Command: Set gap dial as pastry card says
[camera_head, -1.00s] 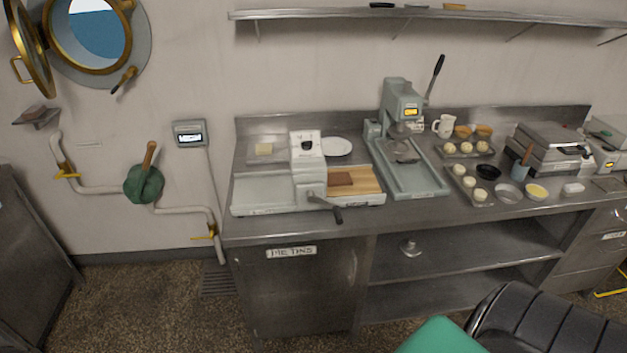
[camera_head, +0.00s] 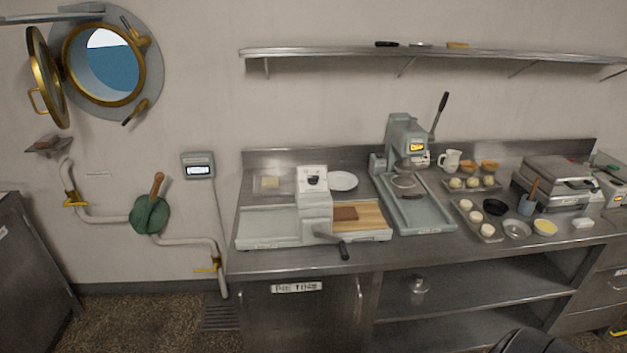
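A dough sheeter (camera_head: 265,228) with a pale bed and a white upright housing stands at the left of the steel counter. A dark round knob (camera_head: 314,181) on top of the housing looks like the gap dial; its marks are too small to read. A brown slab (camera_head: 345,213) lies on the wooden board (camera_head: 374,219) at the sheeter's right side. I cannot make out a pastry card with readable text. Neither of my grippers is in view.
A press (camera_head: 406,138) with a raised black lever stands right of the sheeter. Dough balls (camera_head: 474,216), bowls, a jug (camera_head: 449,160) and a hot-plate device (camera_head: 555,183) fill the counter's right part. A wall shelf (camera_head: 440,52) runs above. Floor shows at lower left.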

